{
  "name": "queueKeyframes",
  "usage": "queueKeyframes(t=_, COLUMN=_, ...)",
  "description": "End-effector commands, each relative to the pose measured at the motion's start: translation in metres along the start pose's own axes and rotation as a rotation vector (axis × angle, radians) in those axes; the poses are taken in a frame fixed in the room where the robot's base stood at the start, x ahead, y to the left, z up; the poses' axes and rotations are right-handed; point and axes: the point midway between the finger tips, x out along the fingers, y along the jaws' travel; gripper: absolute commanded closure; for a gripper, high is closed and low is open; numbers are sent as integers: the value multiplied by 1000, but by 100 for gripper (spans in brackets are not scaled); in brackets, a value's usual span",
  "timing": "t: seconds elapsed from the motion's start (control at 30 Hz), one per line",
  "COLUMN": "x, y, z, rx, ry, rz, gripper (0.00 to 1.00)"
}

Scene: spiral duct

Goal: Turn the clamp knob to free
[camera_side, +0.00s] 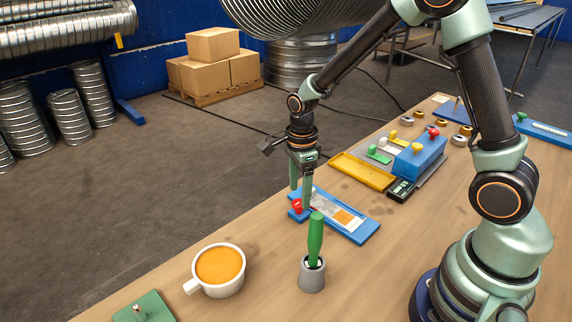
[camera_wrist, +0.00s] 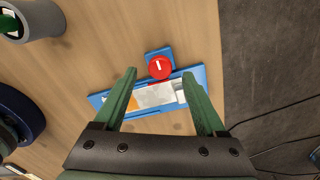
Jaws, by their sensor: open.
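The clamp knob is a round red knob with a white mark (camera_wrist: 159,67), on a small blue block at the edge of a blue tray (camera_wrist: 199,77). In the side view the red knob (camera_side: 297,206) sits at the left end of the blue tray (camera_side: 364,233), which holds a card with an orange patch. My gripper (camera_side: 300,198) points down above the knob end of the tray. In the wrist view my gripper (camera_wrist: 160,72) has its two green fingers wide apart with nothing between them, and the knob shows between and beyond the tips. The fingers seem not to touch the knob.
A green-handled tool stands in a grey cup (camera_side: 312,275) in front of the tray. A mug of orange liquid (camera_side: 219,268) stands to its left. A yellow tray (camera_side: 362,171) and a blue block with knobs (camera_side: 420,157) lie behind. Bare tabletop surrounds the blue tray's front.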

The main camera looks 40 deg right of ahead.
Motion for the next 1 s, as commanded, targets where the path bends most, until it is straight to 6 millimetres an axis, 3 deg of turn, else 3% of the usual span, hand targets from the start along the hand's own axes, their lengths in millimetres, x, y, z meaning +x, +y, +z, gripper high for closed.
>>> queueKeyframes(t=0.2, x=23, y=0, z=0, rx=-1, ry=1, rz=1, gripper=27)
queueKeyframes(t=0.57, x=27, y=0, z=0, rx=-1, ry=0, rz=-1, gripper=27)
queueKeyframes(t=0.77, x=27, y=0, z=0, rx=-1, ry=0, rz=-1, gripper=100)
queueKeyframes(t=1.0, x=27, y=0, z=0, rx=-12, ry=0, rz=0, gripper=100)
